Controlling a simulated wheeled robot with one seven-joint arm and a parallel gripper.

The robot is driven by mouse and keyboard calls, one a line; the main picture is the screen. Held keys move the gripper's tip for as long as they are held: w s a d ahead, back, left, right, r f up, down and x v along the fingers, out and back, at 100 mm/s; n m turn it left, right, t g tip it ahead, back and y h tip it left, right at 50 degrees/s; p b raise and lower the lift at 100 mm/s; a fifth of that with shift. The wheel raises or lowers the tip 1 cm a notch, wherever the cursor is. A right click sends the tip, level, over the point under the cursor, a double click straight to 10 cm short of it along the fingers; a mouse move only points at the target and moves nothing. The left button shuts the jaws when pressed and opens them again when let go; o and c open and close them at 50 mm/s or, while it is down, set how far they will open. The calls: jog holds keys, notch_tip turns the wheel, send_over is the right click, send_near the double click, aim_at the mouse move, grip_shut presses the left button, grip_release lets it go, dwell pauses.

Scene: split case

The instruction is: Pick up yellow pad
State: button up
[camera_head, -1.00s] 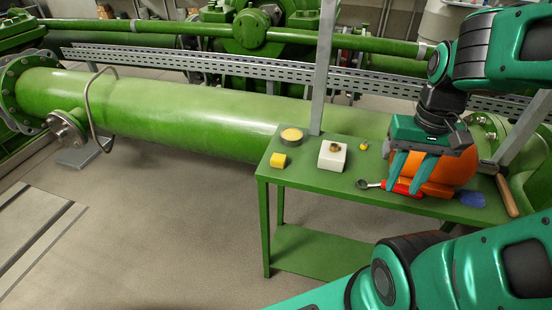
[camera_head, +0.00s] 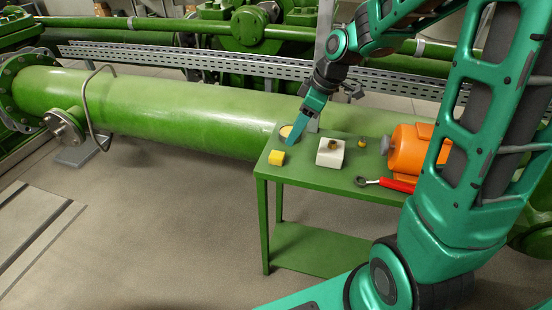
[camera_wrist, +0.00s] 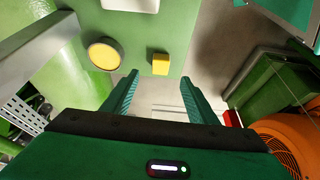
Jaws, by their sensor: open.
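A small yellow block (camera_head: 276,158), which may be the yellow pad, lies near the front left corner of the green table. Behind it is a round dark-rimmed tin with a yellow top (camera_head: 286,131), partly hidden by my gripper in the head view. My gripper (camera_head: 291,139) points down over the table's left end. In the wrist view my gripper (camera_wrist: 159,78) is open and empty. The yellow block (camera_wrist: 160,64) shows just beyond and between the fingertips, apart from them, and the round tin (camera_wrist: 104,54) is left of it.
On the green table (camera_head: 330,184), a white block (camera_head: 330,153) stands right of the yellow things. Further right are a small yellow-topped piece (camera_head: 362,142), a red-handled tool (camera_head: 396,185) and an orange motor (camera_head: 410,150). A grey post (camera_head: 325,60) rises behind the table.

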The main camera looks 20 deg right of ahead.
send_over(278, 155)
jog(key=s+d, duration=0.1)
jog(key=d, duration=0.1)
notch_tip(278, 155, down, 5)
jog(key=shift+s+d+r, duration=0.1)
jog(key=shift+r, duration=0.05)
jog(key=shift+x, duration=3)
jog(key=shift+s, duration=0.1)
jog(key=c, duration=1.1)
